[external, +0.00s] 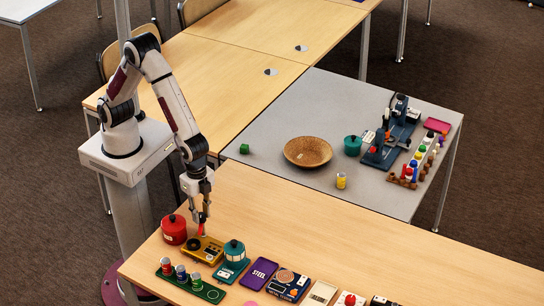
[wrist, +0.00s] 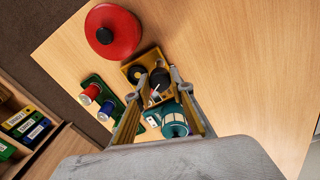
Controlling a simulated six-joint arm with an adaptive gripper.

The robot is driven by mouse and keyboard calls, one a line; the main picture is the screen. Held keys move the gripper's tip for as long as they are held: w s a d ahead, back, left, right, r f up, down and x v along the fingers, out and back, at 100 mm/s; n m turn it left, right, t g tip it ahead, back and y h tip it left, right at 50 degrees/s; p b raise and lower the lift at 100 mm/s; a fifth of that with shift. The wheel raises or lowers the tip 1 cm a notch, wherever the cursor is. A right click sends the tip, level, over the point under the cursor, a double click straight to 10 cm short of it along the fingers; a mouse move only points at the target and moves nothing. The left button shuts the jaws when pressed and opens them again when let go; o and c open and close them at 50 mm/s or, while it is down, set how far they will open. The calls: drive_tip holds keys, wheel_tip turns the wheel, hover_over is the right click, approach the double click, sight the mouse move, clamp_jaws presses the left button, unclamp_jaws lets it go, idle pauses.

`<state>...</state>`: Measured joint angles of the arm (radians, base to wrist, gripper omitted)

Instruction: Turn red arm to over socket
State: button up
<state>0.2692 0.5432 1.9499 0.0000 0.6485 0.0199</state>
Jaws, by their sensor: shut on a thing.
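A yellow device (external: 207,249) stands on the near wooden table. It also shows in the wrist view (wrist: 127,72), with dark round parts on its top. The red arm (external: 201,230) shows as a small red piece just under my fingertips in the external view. My gripper (external: 200,219) points down over the device and is shut on the red arm. In the wrist view my gripper (wrist: 160,82) reaches over the device and its fingers hide part of it. The socket cannot be made out clearly, and neither can which way the red arm points.
A red pot (external: 173,229) stands close left of the device. A purple box (external: 258,273) lies farther right. The table behind this row is clear.

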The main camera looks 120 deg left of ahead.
sight(201, 215)
drive_tip(key=shift+m, duration=2.2)
drive_tip(key=o, duration=1.1)
wheel_tip(201, 215, up, 12)
